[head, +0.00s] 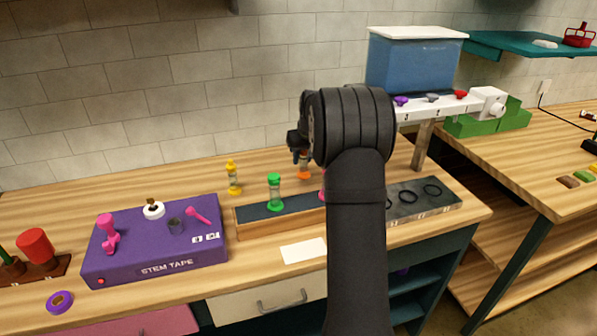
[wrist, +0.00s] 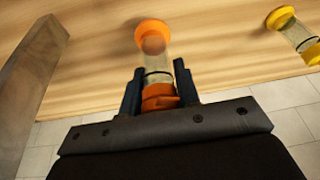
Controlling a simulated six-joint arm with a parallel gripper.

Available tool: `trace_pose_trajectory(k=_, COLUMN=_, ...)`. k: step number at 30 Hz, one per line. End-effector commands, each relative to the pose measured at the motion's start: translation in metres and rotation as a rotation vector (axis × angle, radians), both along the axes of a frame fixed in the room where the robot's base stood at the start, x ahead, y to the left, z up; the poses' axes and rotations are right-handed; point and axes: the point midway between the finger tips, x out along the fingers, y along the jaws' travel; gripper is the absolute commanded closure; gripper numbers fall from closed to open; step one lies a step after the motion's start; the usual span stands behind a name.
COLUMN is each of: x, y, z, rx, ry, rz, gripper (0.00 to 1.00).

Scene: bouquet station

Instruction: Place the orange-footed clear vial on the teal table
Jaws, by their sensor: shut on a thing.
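The orange-footed clear vial (wrist: 157,60) is held by its orange cap between my gripper's fingers (wrist: 160,88). Its orange foot (wrist: 152,32) points away from my gripper, over wood. In the head view the vial (head: 304,173) shows just below my gripper (head: 300,150), behind the tray; my arm hides part of the area. I cannot tell whether its foot touches the wood. The wooden-topped bench (head: 130,180) under it has a teal frame. Another wooden-topped table (head: 540,165) with teal legs stands at the right.
A yellow vial (head: 233,178) stands left of my gripper and shows in the wrist view (wrist: 290,30). A green vial (head: 274,192) stands in the wooden tray (head: 270,225). A purple STEM TAPE box (head: 155,250) sits left. A blue tank (head: 412,65) stands behind my arm.

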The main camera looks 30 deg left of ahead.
Motion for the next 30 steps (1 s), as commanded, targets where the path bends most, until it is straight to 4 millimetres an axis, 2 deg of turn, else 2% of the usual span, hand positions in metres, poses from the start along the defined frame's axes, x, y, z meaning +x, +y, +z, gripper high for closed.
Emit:
trace_pose_trajectory(k=10, x=0.0, y=0.0, z=-0.045, rx=0.0, ry=0.0, rz=-0.001, gripper=1.0)
trace_pose_trajectory(k=22, x=0.0, y=0.0, z=-0.051, rx=0.001, ry=-0.001, rz=0.0, gripper=1.0)
trace_pose_trajectory(k=23, x=0.0, y=0.0, z=-0.052, rx=0.0, ry=0.0, rz=0.0, gripper=0.65)
trace_pose_trajectory(k=24, x=0.0, y=0.0, z=-0.052, rx=0.0, ry=0.0, rz=0.0, gripper=0.57)
trace_pose_trajectory(k=26, x=0.0, y=0.0, z=-0.051, rx=0.0, ry=0.0, rz=0.0, gripper=0.49)
trace_pose_trajectory(k=30, x=0.0, y=0.0, z=-0.051, rx=0.0, ry=0.0, rz=0.0, gripper=0.49)
